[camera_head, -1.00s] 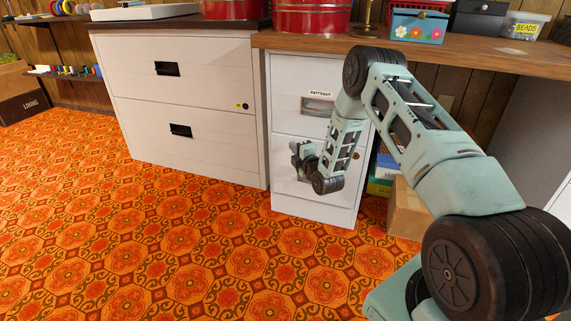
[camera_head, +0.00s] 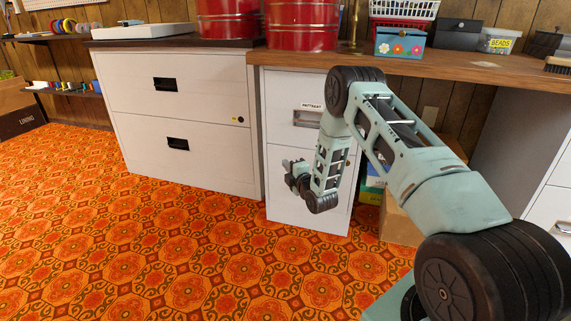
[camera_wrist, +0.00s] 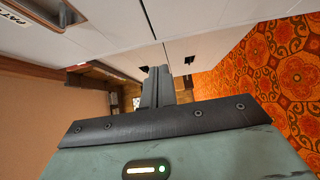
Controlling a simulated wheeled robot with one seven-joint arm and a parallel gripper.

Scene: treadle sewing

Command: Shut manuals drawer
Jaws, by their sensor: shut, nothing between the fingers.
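The narrow white cabinet has an upper drawer (camera_head: 284,113) labelled as patterns, with a metal handle. Below it is a lower drawer (camera_head: 285,209), partly hidden behind my arm. I see no manuals label; any label or handle there is hidden. The lower front looks close to flush with the cabinet, but I cannot tell whether a small gap remains. My gripper (camera_head: 288,167) is in front of the lower drawer's upper left part; contact cannot be told. In the wrist view its fingers (camera_wrist: 157,76) are together and empty, with white drawer fronts beside them.
A wide white two-drawer cabinet (camera_head: 205,128) stands at left. A cardboard box (camera_head: 398,222) sits under the wooden desktop (camera_head: 450,67), right of the narrow cabinet. Red tins (camera_head: 301,27) stand above. The orange patterned floor (camera_head: 150,235) is open in front.

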